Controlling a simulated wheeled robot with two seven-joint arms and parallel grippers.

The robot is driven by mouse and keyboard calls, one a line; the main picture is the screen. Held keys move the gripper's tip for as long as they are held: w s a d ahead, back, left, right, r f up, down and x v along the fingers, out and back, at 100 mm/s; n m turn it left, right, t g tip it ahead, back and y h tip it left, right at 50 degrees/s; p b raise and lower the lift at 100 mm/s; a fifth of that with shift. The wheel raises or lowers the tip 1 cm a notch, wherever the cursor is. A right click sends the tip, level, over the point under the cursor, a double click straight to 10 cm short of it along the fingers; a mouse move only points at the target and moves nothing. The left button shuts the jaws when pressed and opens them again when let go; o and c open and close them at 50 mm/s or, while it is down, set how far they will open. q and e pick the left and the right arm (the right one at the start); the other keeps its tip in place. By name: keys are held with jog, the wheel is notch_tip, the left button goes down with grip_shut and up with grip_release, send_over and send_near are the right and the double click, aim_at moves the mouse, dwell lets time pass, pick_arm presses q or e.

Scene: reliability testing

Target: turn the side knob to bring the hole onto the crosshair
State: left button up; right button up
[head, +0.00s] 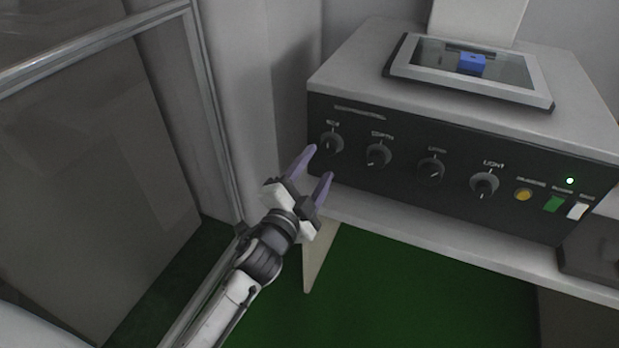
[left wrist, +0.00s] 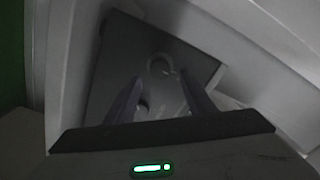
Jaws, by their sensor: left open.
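A grey machine has a dark front panel (head: 405,192) with a row of several dark knobs. The leftmost knob (head: 331,143) is just beyond my left gripper (head: 321,161), whose purple fingers are open and empty and look apart from it. In the left wrist view a round knob (left wrist: 162,66) shows ahead, between and beyond the fingertips. The hole and crosshair are too small to make out. I cannot tell which knob is the side knob. My right gripper is out of view.
A glass-sided cabinet (head: 100,150) stands left. Open space over the green floor (head: 420,285) lies below the bench.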

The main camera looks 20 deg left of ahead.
pick_arm(q)
jog(key=shift+s+a, duration=0.1)
jog(key=shift+s, duration=1.95)
